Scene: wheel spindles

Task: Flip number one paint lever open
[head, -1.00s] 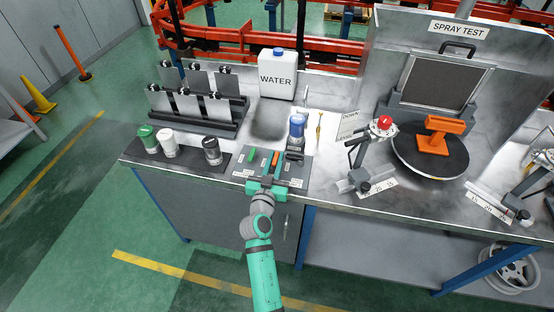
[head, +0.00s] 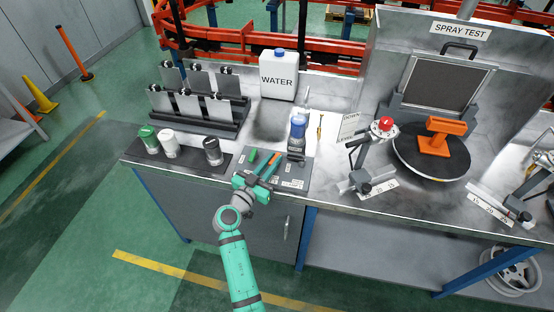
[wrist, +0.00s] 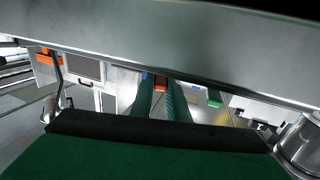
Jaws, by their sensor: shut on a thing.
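A grey panel (head: 291,180) with small white labels lies at the bench's front edge. On it are a slim orange piece (head: 275,158) and a short green piece (head: 252,156). I cannot read which is number one, or tell surely that these are the paint levers. My gripper (head: 270,166) reaches over the front edge, its two teal fingers closed on the orange piece. In the wrist view the orange piece (wrist: 157,82) shows between the fingers, with the green piece (wrist: 214,99) apart to the right. The fingers hide part of the orange piece.
A white water jug (head: 278,76) is at the back. A turntable (head: 405,165) with an orange part is at right.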

